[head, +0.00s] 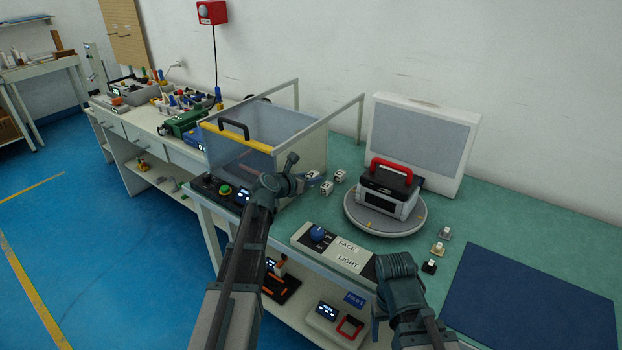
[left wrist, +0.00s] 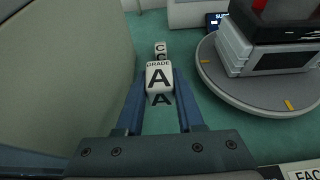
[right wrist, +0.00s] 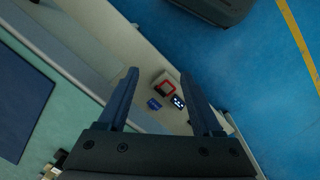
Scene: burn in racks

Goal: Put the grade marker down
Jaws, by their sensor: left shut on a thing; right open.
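The grade marker, a white block with a black "A" (left wrist: 159,76), is between the fingers of my left gripper (left wrist: 158,82). In the head view my left gripper (head: 308,182) is low over the green bench, right beside the clear-walled enclosure (head: 240,150). Whether the block touches the bench I cannot tell. A white "C" block (left wrist: 160,48) stands just beyond it. Two white blocks (head: 327,187) (head: 340,176) show right of the gripper in the head view. My right gripper (right wrist: 160,85) is open and empty, over the bench's front edge.
A round turntable (head: 382,222) bears a grey device with a red handle (head: 390,180), right of the blocks. A FACE/LIGHT control box (head: 335,250) lies in front. Small keycap-like pieces (head: 438,248) and a blue mat (head: 535,300) are further right.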

